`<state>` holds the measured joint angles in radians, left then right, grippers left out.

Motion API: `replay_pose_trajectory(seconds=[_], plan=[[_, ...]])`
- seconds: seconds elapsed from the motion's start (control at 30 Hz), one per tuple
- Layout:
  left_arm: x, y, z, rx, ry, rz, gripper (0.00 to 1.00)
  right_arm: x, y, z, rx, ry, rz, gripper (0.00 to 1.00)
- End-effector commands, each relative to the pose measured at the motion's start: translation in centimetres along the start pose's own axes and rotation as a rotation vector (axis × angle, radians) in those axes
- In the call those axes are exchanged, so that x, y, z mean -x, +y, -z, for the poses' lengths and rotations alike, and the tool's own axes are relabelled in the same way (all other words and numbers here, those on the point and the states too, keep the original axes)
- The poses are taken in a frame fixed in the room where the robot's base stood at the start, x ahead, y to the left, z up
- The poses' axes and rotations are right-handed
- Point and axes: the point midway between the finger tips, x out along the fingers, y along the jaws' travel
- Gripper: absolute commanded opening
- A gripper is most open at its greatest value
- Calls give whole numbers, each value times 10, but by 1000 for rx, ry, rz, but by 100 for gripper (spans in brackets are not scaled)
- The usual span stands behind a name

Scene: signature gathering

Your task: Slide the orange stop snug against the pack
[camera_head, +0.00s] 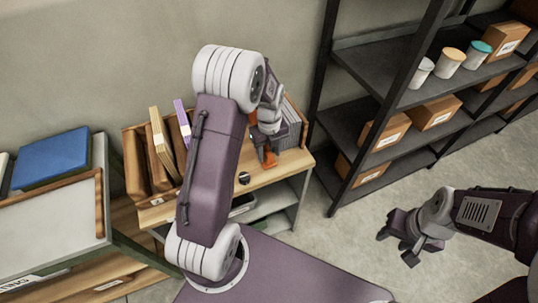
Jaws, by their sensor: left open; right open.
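The orange stop (269,158) shows as a small orange piece on the wooden rack, directly below my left gripper (268,146). My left gripper points down at it and is open; whether its fingers touch the stop is hidden. The pack (291,136) looks like a row of grey upright sheets just right of the stop, partly covered by my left gripper. I cannot tell how wide the space between stop and pack is. My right gripper (405,247) is open and empty, over the floor at the right, far from the rack.
My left arm hides the rack's middle. Yellow (160,138) and purple (181,120) folders lean in the rack's left part. A small black round object (244,178) lies near the front edge. A dark shelf (385,67) with boxes and tubs stands right. A blue item (50,158) lies left.

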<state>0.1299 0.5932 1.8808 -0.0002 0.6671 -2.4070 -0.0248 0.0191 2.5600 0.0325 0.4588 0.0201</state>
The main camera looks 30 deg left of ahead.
Motion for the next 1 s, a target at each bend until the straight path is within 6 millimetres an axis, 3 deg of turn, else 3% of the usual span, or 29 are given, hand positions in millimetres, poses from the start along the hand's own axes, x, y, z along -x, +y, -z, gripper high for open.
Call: replay_pose_trajectory(seconds=[0.1, 0.3, 0.9, 1.0], plan=[[31, -1, -1, 0, -5, 4, 45, 4, 0, 0, 0, 0, 0, 44], [64, -1, -1, 0, -3, 2, 45, 7, 0, 1, 0, 0, 0, 44], [71, -2, 1, -5, -1, 1, 45, 7, 0, 1, 0, 0, 0, 44], [90, -11, 6, -33, -33, 31, 45, 8, 0, 1, 0, 0, 0, 44]])
